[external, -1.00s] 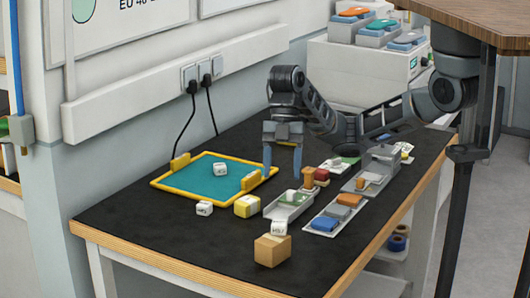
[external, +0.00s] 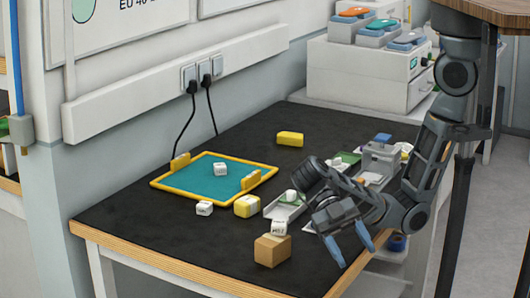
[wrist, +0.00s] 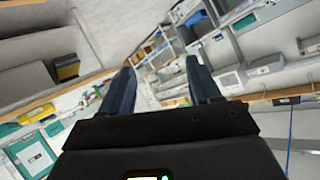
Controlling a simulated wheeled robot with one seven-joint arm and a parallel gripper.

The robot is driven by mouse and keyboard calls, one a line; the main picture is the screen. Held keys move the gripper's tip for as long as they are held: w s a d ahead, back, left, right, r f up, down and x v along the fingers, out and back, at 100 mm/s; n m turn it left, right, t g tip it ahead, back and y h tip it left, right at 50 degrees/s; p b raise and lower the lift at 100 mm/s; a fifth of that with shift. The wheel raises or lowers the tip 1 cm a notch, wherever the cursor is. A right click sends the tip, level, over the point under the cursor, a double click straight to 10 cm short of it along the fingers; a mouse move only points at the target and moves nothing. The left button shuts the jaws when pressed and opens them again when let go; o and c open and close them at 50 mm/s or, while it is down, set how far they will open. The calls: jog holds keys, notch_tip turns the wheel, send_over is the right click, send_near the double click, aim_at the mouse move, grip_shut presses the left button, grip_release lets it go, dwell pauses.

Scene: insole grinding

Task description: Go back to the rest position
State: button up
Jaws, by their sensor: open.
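My gripper (external: 348,249) is open and empty in the external view, in front of the bench's right front edge, with its blue fingers pointing down and to the right. In the wrist view the two dark blue fingers (wrist: 162,88) stand wide apart with nothing between them. My folded arm covers part of the trays on the right side of the bench (external: 150,232).
A teal mat with a yellow frame (external: 207,183) lies at the left. Loose blocks include a yellow one (external: 290,139), a yellow-white one (external: 247,206) and a tan one (external: 271,250). A grey tray (external: 284,208) is beside my arm. A tabletop (external: 495,12) overhangs at upper right.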

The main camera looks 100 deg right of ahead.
notch_tip(320, 180, down, 3)
jog(key=w+a+m+t+y, duration=0.1)
jog(key=w+a+m+t, duration=0.15)
jog(key=m+t, duration=0.8)
jog(key=s+d+f+m+t+h+b, duration=0.1)
jog(key=s+d+f+m+t+h, duration=0.5)
jog(key=d, duration=0.3)
jog(key=s+d+h+b, duration=0.2)
jog(key=s+d+h, duration=0.1)
jog(key=s+d, duration=0.4)
jog(key=s+d+r+h+b, duration=0.1)
jog(key=s+d+h, duration=0.3)
jog(key=s+d, duration=0.4)
jog(key=s+t, duration=0.1)
jog(key=s, duration=0.5)
jog(key=shift+d+r+b, duration=0.15)
jog(key=shift+r+b, duration=0.1)
jog(key=shift+b, duration=0.1)
jog(key=shift+o, duration=0.6)
jog(key=shift+n, duration=0.25)
